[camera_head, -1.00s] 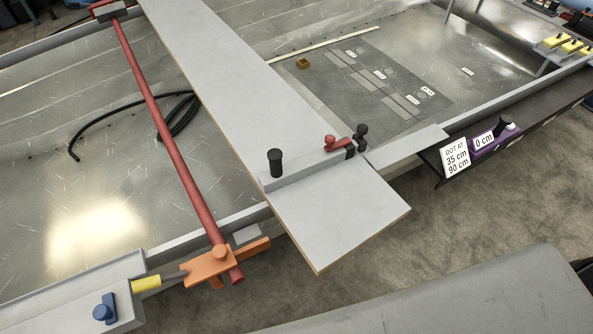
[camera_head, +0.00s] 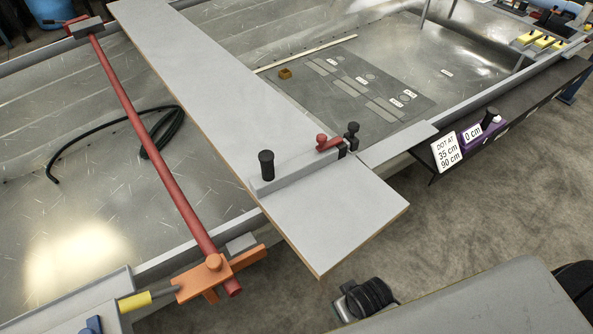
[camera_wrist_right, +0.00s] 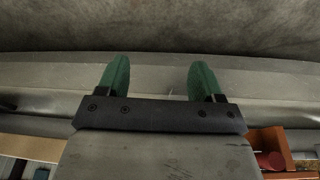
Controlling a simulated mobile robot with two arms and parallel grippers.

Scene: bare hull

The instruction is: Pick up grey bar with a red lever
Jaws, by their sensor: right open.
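The grey bar (camera_head: 298,172) lies across the near part of a long pale board (camera_head: 330,220). A black knob (camera_head: 266,163) stands at its left end. The red lever (camera_head: 325,143) sits near its right end, beside black knobs (camera_head: 351,135). My right gripper (camera_wrist_right: 159,82) shows in the right wrist view with two green fingers wide apart and nothing between them. The bar cannot be made out in that view. My left gripper is not in view.
A red pipe (camera_head: 150,140) runs along the left to an orange clamp (camera_head: 215,275), which also shows in the wrist view (camera_wrist_right: 268,143). A black cable (camera_head: 100,125) lies on the metal floor. A sign (camera_head: 446,153) and purple block (camera_head: 472,136) sit at right.

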